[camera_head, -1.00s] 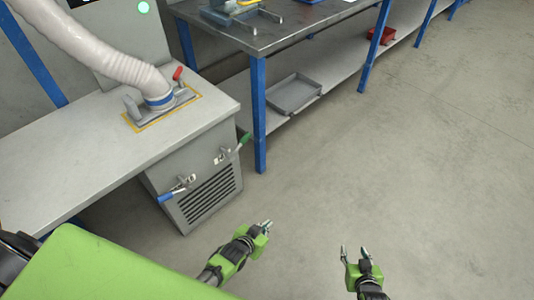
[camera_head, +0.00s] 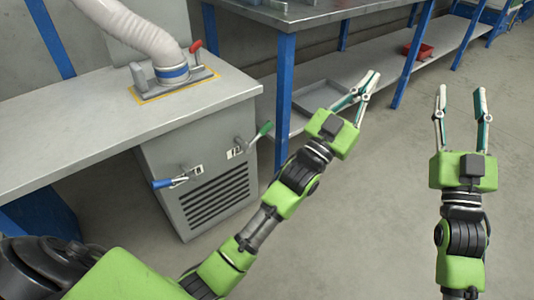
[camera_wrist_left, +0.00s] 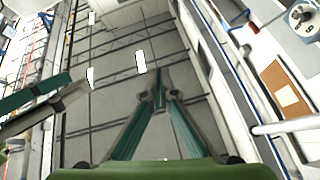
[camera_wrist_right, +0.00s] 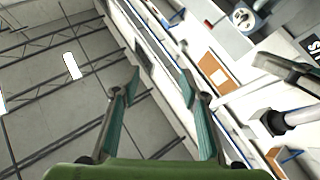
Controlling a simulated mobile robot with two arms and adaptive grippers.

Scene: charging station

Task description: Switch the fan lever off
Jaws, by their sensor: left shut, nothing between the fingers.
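The grey vented cabinet (camera_head: 200,170) under the worktop carries a blue-handled lever (camera_head: 170,181) at front left and a green-handled lever (camera_head: 257,135) at front right. A red lever (camera_head: 196,46) is on the hose clamp plate on top. I cannot tell from labels which lever is the fan's. My left gripper (camera_head: 369,82) is shut and empty, up in the air to the right of the cabinet, apart from all levers. Its fingertips meet in the left wrist view (camera_wrist_left: 160,80). My right gripper (camera_head: 460,92) is open and empty, further right; it also shows open in the right wrist view (camera_wrist_right: 159,80).
A white hose (camera_head: 135,28) runs into the plate on the worktop (camera_head: 70,115). To the right stands a blue-legged metal table (camera_head: 285,85) with a grey tray (camera_head: 318,100) and a red bin (camera_head: 415,50) on its lower shelf. Floor (camera_head: 385,190) in front is clear.

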